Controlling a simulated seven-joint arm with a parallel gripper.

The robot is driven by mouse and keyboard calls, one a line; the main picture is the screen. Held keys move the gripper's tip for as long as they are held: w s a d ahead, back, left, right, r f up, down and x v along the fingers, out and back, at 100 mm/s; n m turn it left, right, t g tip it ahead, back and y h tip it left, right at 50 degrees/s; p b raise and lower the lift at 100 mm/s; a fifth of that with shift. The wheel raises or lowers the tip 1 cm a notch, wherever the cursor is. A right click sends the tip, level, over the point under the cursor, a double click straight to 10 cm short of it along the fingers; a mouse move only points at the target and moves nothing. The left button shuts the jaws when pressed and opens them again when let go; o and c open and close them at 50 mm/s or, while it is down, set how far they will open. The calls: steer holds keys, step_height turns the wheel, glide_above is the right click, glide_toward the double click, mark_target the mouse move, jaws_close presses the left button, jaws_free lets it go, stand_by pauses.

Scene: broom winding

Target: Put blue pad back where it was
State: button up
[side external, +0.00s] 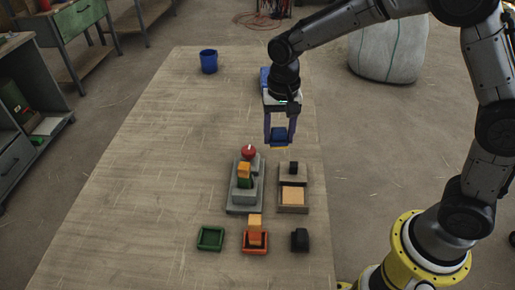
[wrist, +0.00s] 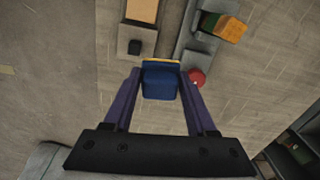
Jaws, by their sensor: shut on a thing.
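My gripper (side external: 279,133) is shut on the blue pad (side external: 279,133), which has a thin yellow-orange layer along its lower edge. The pad hangs above the table, beyond the grey fixtures. In the wrist view the pad (wrist: 160,82) sits between the two purple fingers of my gripper (wrist: 160,85). A blue block (side external: 265,76) stands behind my wrist, partly hidden by it. Which spot the pad came from cannot be told from these frames.
A grey stepped fixture (side external: 237,208) holds orange and green blocks and a red knob (side external: 249,151). Right of it is a tray (side external: 293,209) with a tan block. A green tray (side external: 210,238), orange tray (side external: 255,249) and black block (side external: 300,240) lie in front. A blue cup (side external: 209,62) stands at back.

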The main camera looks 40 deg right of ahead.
steer(key=s+d+m, duration=0.1)
steer(key=s+d, duration=0.1)
steer(key=d, duration=0.3)
glide_above(258, 148)
steer(key=s, duration=0.1)
step_height(258, 148, down, 9)
steer(key=shift+f, duration=0.1)
steer(key=shift+w+f, duration=0.45)
steer(key=shift+f, duration=1.6)
steer(key=shift+f, duration=0.1)
steer(key=o, duration=1.2)
